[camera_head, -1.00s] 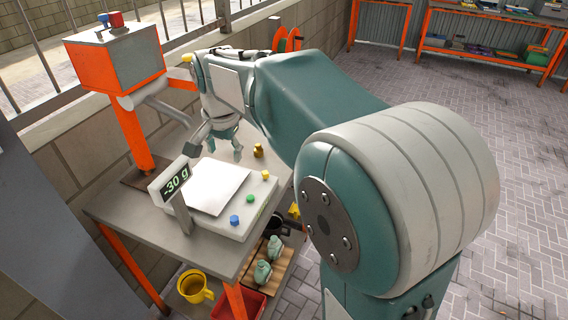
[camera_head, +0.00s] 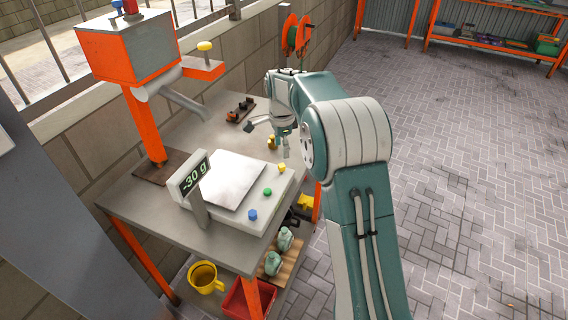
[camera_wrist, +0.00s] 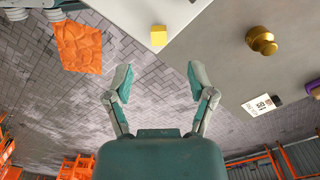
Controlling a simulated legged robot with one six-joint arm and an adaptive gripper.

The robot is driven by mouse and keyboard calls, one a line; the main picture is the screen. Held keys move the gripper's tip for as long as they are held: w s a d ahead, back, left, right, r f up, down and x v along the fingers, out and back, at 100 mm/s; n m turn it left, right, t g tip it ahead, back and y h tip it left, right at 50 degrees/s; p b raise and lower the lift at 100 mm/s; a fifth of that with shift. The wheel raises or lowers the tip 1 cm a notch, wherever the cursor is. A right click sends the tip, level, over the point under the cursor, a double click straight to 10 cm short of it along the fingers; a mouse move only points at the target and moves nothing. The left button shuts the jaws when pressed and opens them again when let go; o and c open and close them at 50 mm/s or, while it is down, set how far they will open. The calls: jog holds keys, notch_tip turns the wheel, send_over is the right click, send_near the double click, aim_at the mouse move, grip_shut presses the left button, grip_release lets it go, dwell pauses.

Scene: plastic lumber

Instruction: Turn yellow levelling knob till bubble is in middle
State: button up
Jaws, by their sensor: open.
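The yellow levelling knob (camera_head: 281,168) is a small block at the back right corner of the grey scale (camera_head: 262,205). In the wrist view the yellow knob (camera_wrist: 159,36) sits at the scale's edge, beyond and between my fingertips. My gripper (camera_head: 268,141) is above the bench behind the scale, near the brass weight. It also shows in the wrist view (camera_wrist: 160,80), with its fingers wide apart and nothing between them. The gripper is apart from the knob. I cannot make out a bubble in either view.
A brass weight (camera_head: 272,142) stands on the bench (camera_head: 215,125) behind the scale. Green (camera_head: 267,191) and blue (camera_head: 252,215) knobs line the scale's right side. The display (camera_head: 195,177) reads -30 g. An orange post (camera_head: 150,125) stands at left. Paved floor (camera_head: 450,180) at right is open.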

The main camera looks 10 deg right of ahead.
aim_at(282, 165)
notch_tip(282, 165, down, 7)
jog(key=shift+a+r, duration=0.1)
jog(key=shift+r, duration=0.05)
grip_shut()
